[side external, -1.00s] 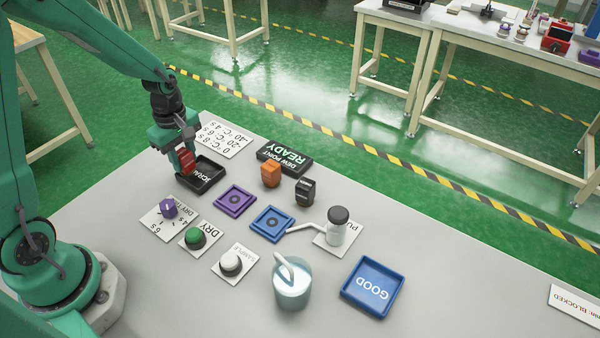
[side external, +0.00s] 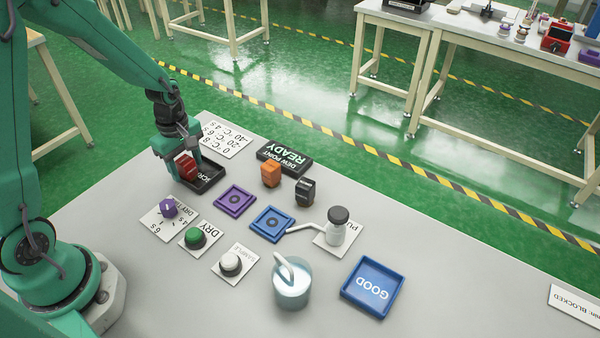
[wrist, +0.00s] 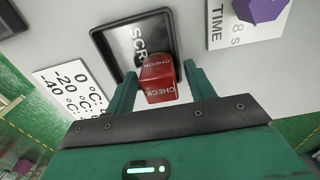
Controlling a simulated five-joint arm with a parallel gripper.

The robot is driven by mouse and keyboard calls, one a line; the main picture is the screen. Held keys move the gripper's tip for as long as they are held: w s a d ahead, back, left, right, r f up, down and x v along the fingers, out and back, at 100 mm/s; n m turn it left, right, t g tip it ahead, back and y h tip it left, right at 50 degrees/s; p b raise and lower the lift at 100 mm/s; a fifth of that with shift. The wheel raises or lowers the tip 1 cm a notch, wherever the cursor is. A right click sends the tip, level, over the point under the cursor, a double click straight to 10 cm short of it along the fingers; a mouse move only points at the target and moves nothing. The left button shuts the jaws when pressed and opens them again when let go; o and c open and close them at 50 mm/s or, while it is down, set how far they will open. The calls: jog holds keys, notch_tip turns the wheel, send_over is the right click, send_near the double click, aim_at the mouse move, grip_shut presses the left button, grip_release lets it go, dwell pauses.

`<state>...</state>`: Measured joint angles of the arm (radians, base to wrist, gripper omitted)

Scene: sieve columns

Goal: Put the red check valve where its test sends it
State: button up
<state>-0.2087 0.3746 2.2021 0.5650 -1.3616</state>
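The red check valve (side external: 186,166) is at the left end of the black scrap tray (side external: 212,177). In the wrist view the valve (wrist: 158,78) stands between my fingers, covering part of the near rim of the tray (wrist: 112,58). My gripper (side external: 183,160) points down over that end of the tray. In the wrist view my gripper (wrist: 165,88) has its fingers spread, with narrow gaps beside the valve. The valve's underside is hidden, so I cannot tell whether it sits fully on the tray floor.
Purple (side external: 235,199) and blue (side external: 272,223) fixtures, an orange valve (side external: 271,174), a black part (side external: 305,191) and the blue GOOD tray (side external: 372,287) lie to the right. The green button (side external: 195,238) and purple dial (side external: 168,207) are nearer. The bench's right side is mostly clear.

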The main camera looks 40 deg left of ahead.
aim_at(184, 162)
jog(key=shift+r, duration=0.2)
notch_tip(184, 162, up, 12)
dwell(0.8)
dwell(0.5)
jog(key=s+d+r+m+t, duration=0.5)
jog(key=s+r+m, duration=0.5)
jog(key=m, duration=0.8)
jog(key=s+d, duration=0.2)
jog(key=shift+s+d+t, duration=0.2)
jog(key=shift+s+t, duration=0.1)
